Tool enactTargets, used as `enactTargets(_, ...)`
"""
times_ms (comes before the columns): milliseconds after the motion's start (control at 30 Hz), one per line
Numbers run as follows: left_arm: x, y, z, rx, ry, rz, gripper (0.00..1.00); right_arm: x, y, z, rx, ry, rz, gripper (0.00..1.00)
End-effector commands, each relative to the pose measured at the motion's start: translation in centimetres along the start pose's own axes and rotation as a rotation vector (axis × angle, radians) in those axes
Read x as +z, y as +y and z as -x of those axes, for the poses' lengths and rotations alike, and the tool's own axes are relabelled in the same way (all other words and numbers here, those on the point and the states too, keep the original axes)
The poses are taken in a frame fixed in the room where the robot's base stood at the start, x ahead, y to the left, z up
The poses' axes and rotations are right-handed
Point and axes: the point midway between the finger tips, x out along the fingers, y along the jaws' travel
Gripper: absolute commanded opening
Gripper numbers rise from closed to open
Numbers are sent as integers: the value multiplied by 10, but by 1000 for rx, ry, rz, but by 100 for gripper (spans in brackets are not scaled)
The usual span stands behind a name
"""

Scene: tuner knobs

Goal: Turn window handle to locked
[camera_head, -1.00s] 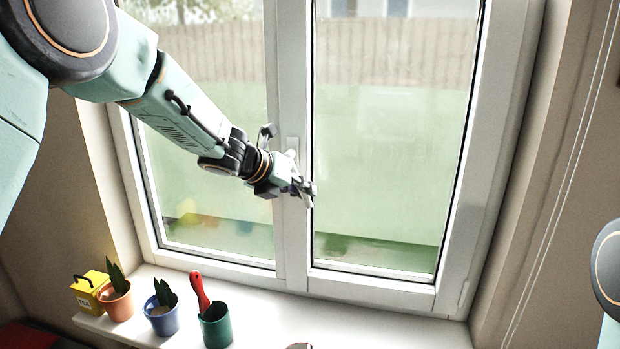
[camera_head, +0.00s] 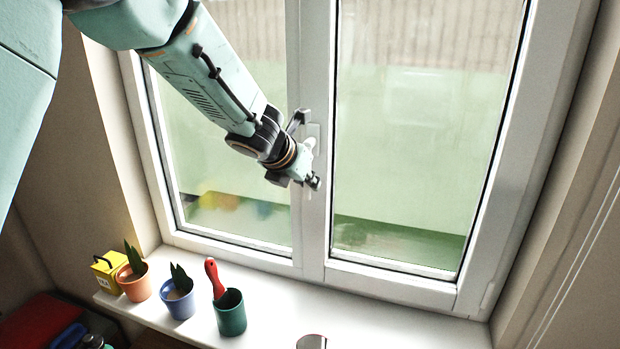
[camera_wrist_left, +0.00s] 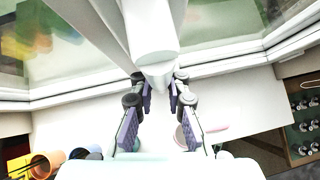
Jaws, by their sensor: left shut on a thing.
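The white window handle (camera_head: 310,142) sits on the middle frame post of a closed white window (camera_head: 313,225). In the head view my left gripper (camera_head: 315,182) is at the handle, just below its mount, and hides most of its grip. In the left wrist view the handle (camera_wrist_left: 152,40) comes down from the top, and its end lies between the two fingers of my left gripper (camera_wrist_left: 158,108). The gripper is shut on the handle. The handle's exact angle is hard to tell behind my wrist. My right gripper is not in view.
Below the window, the white sill (camera_head: 270,325) holds a yellow box (camera_head: 108,270), an orange pot (camera_head: 135,284), a blue pot (camera_head: 178,300) and a green cup (camera_head: 230,313) with a red-handled tool (camera_head: 214,278).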

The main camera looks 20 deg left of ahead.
Motion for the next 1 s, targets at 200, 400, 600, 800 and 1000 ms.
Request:
enactTargets(200,0,1,-1,4,2,-6,0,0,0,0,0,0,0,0)
enactTargets(400,0,1,-1,4,2,-6,21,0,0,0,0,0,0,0)
enactTargets(600,1,1,-2,3,2,-6,38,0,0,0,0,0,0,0)
enactTargets(800,2,1,-2,2,1,-5,38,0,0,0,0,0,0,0)
enactTargets(1000,2,1,5,2,0,-4,38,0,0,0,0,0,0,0)
